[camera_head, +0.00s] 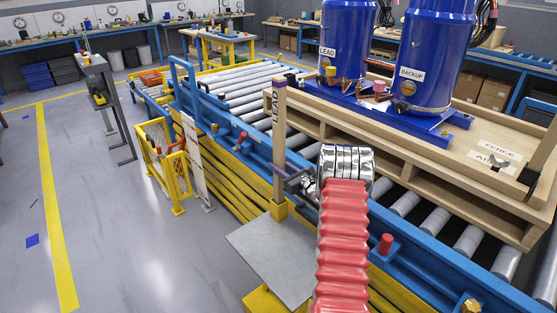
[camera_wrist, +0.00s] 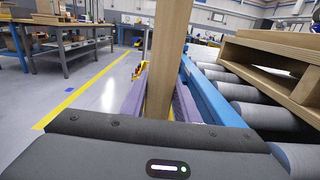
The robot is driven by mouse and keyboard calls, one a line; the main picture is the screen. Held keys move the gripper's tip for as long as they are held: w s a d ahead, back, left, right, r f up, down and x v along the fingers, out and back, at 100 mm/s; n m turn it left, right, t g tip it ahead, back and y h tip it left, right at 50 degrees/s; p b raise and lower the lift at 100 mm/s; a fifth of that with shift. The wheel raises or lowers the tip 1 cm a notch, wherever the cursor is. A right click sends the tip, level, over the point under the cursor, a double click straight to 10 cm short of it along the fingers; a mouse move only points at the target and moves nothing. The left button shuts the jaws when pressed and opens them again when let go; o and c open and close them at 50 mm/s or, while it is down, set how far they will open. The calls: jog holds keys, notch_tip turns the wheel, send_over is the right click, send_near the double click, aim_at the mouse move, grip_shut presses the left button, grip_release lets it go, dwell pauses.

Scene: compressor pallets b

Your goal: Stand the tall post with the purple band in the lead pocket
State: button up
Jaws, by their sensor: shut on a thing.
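The tall wooden post (camera_head: 279,140) stands upright in the head view, with a purple band (camera_head: 279,83) at its top and LEAD lettered down its side. Its foot is at a yellow block-like holder (camera_head: 278,210) by a grey plate; I cannot tell whether it sits in it or just behind it. My gripper (camera_head: 291,183) is shut on the post's lower half. In the wrist view the post (camera_wrist: 168,60) rises between the purple fingers, its top out of frame. I cannot make out the lead pocket for certain. The blue tank marked LEAD (camera_head: 345,35) stands on the pallet.
The wooden pallet (camera_head: 470,160) rests on the roller conveyor (camera_head: 405,202), right of the post, and also bears the BACKUP tank (camera_head: 435,60). The conveyor's blue side rail (camera_head: 230,122) runs close behind the post. A yellow gate (camera_head: 165,165) stands to the left, with open floor beyond.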

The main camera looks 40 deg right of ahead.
aim_at(282, 141)
jog(key=shift+r, duration=6)
